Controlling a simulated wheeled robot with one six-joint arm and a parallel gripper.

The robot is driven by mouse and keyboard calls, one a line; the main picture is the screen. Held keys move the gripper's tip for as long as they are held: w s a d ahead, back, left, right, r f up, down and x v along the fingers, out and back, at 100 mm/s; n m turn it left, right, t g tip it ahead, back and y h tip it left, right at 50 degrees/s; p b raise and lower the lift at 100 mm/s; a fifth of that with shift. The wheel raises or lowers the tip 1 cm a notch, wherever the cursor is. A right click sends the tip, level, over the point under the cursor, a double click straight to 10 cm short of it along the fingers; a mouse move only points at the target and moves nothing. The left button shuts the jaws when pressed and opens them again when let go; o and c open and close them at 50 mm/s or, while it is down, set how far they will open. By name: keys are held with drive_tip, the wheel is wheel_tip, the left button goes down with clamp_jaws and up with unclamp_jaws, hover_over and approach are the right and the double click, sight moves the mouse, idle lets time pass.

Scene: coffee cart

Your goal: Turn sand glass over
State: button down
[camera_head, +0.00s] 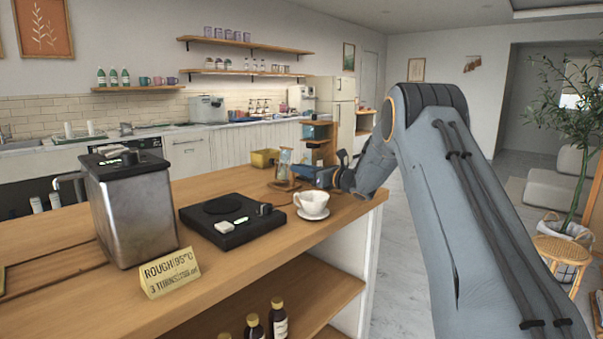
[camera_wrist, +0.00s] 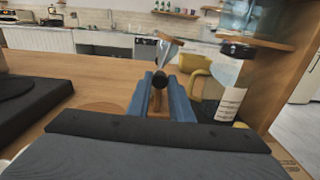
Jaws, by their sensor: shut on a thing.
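The sand glass (camera_head: 285,161) is near the far right end of the wooden counter, on a small wooden base. In the wrist view its glass bulb (camera_wrist: 169,48) rises beyond my fingers and looks tilted to the right. My gripper (camera_head: 312,174) reaches in from the right at the sand glass. In the wrist view, my gripper's blue fingers (camera_wrist: 161,98) are shut on the sand glass, with a dark round part between their tips. The fingers hide much of its lower part, so I cannot tell exactly where they hold it.
A white cup (camera_head: 312,203) on a saucer, a black scale (camera_head: 228,222) and a metal canister (camera_head: 135,205) stand on the counter. A yellow container (camera_head: 265,158) is behind the sand glass. A yellow jug (camera_wrist: 193,72) and labelled container (camera_wrist: 230,103) are close right of my fingers.

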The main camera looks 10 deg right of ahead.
drive_tip(key=m+b, duration=0.1)
drive_tip(key=m, duration=0.5)
drive_tip(key=shift+b, duration=0.35)
drive_tip(key=m, duration=0.6)
drive_tip(key=shift+m, duration=0.4)
drive_tip(key=m+p, duration=0.2)
drive_tip(key=m, duration=0.4)
drive_tip(key=shift+d+r, duration=0.1)
drive_tip(key=m+p, duration=0.1)
drive_tip(key=m, duration=0.2)
drive_tip(key=shift+m, duration=0.4)
drive_tip(key=shift+m+p, duration=0.65)
drive_tip(key=shift+m, duration=1.15)
drive_tip(key=c, duration=1.6)
unclamp_jaws()
